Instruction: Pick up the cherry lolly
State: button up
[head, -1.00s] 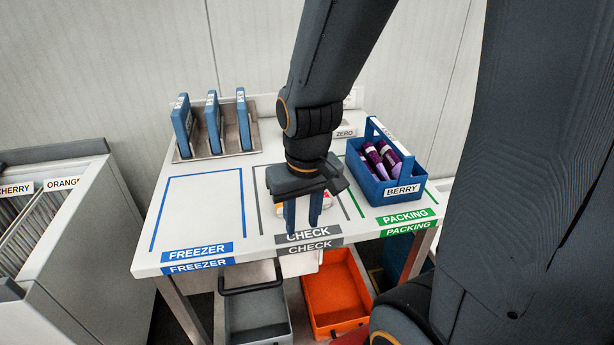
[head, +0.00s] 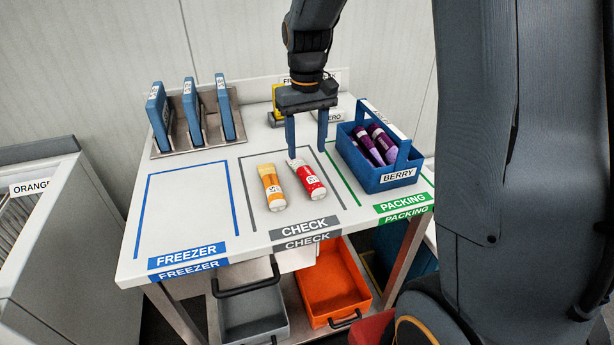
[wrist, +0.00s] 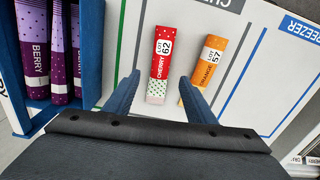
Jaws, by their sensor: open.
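The cherry lolly (head: 309,180) is a red tube with a white label and a pale dotted end. It lies in the grey CHECK outline on the white table. In the wrist view the cherry lolly (wrist: 161,66) reads CHERRY, LOT 62. The orange lolly (head: 271,187) lies beside it to the left, apart from it; in the wrist view it is on the right (wrist: 210,69). My gripper (head: 307,153) is open and empty, fingers pointing down, at the far end of the cherry lolly. In the wrist view its fingers (wrist: 160,88) stand either side of the cherry lolly, with the orange lolly's near end close to the right finger.
A blue BERRY carrier (head: 395,178) with purple lollies stands right, in the green PACKING outline. The blue FREEZER outline (head: 187,213) is empty. A metal rack (head: 240,128) holds blue panels at the back left. Grey (head: 252,318) and orange (head: 333,290) bins sit below.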

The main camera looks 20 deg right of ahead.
aim_at(306, 170)
jog(key=shift+f+p, duration=1.25)
jog(key=shift+f, duration=2.5)
jog(key=c, duration=1.1)
jog(key=shift+r, duration=0.15)
